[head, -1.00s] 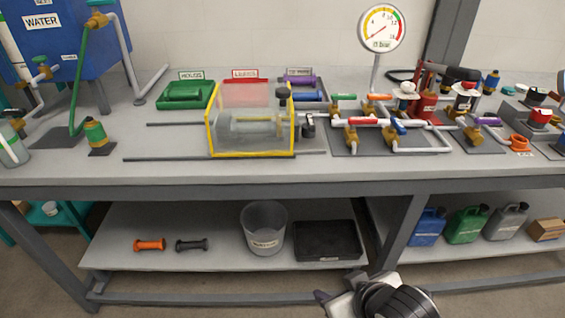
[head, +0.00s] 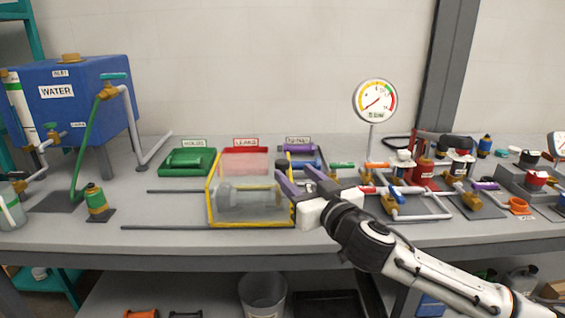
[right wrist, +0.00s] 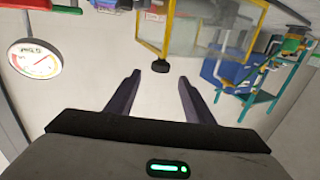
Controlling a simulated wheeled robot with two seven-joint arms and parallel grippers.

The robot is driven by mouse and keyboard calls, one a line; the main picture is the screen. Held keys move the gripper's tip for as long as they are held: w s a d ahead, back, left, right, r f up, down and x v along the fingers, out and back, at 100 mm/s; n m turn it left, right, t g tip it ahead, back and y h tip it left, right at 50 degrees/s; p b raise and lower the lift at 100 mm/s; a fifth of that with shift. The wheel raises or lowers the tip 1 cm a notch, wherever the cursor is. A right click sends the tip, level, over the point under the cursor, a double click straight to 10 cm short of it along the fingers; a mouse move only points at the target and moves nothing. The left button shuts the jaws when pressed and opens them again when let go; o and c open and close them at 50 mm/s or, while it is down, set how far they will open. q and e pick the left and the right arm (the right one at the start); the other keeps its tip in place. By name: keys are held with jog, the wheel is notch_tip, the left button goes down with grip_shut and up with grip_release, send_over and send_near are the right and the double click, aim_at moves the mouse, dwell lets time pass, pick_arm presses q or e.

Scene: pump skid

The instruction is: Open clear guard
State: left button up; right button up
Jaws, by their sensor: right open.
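The clear guard (head: 250,224) is a see-through box with a yellow frame, standing shut-looking on the bench left of the middle. It also shows upside down at the top of the right wrist view (right wrist: 205,42), with a black knob (right wrist: 160,68) at its edge. My right gripper (head: 293,174) is open and empty at the guard's right side. In the right wrist view its fingers (right wrist: 160,80) point toward the knob, which appears beyond and between the tips. In the head view the gripper partly covers the knob and the guard's right edge. My left gripper is not in view.
Green (head: 188,162), red (head: 246,149) and purple (head: 299,149) labelled bins stand behind and beside the guard. Pipes and valves with a pressure gauge (head: 374,100) are at right. A blue water tank (head: 75,100) is at left. Grey rods lie left of the guard, with bare bench around them.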

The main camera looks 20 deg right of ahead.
aim_at(285, 165)
jog(key=w, duration=0.5)
jog(key=w+a, duration=0.1)
jog(key=w, duration=0.2)
jog(key=shift+s, duration=0.1)
grip_shut()
